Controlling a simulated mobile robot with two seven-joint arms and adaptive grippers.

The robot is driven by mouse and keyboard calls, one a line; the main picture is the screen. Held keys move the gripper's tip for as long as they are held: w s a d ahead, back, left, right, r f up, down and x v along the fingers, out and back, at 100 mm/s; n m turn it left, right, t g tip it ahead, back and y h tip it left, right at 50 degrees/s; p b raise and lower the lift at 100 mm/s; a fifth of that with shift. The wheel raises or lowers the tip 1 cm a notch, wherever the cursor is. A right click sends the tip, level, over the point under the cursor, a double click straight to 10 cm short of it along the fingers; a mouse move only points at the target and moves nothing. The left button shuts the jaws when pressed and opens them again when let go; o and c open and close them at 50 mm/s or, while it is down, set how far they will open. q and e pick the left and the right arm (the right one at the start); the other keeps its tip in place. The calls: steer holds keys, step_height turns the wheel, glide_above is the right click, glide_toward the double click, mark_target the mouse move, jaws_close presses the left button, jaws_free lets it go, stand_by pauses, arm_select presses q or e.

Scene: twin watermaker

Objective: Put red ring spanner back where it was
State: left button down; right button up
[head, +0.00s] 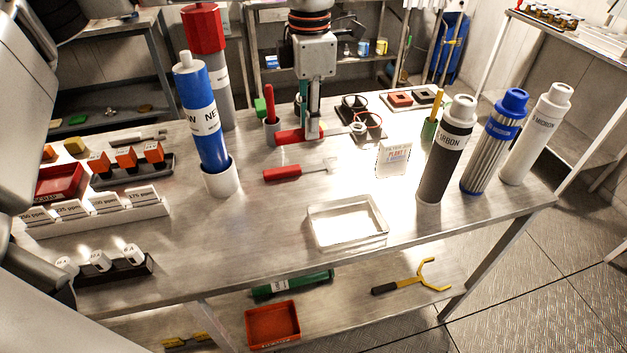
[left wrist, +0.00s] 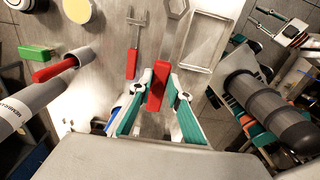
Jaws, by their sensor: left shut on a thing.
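My left gripper (head: 312,134) is shut on the red handle of a ring spanner (head: 290,136). In the left wrist view, the red ring spanner (left wrist: 157,88) sits between the teal fingers, its grey shank and ring end pointing away towards the top edge. In the head view the gripper covers part of the spanner, and I cannot tell its exact height above the table. A second red-handled spanner (head: 282,173), with an open end, lies on the table. My right gripper (left wrist: 275,22) seems to show small at the upper right of the wrist view; its opening is unclear.
A clear tray (head: 348,222) stands near the table's front edge. A blue filter (head: 203,115) stands in a white cup at left; several tall filters, including a dark one (head: 444,155), stand at right. A small sign (head: 393,157) stands behind the tray.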

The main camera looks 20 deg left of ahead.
arm_select(q)
step_height(320, 180, down, 11)
steer(key=shift+f, duration=0.95)
step_height(320, 180, down, 4)
steer(key=shift+r, duration=0.25)
steer(key=c, duration=1.9)
jaws_free()
steer(key=shift+r, duration=0.1)
step_height(320, 180, up, 12)
steer(key=shift+f, duration=0.1)
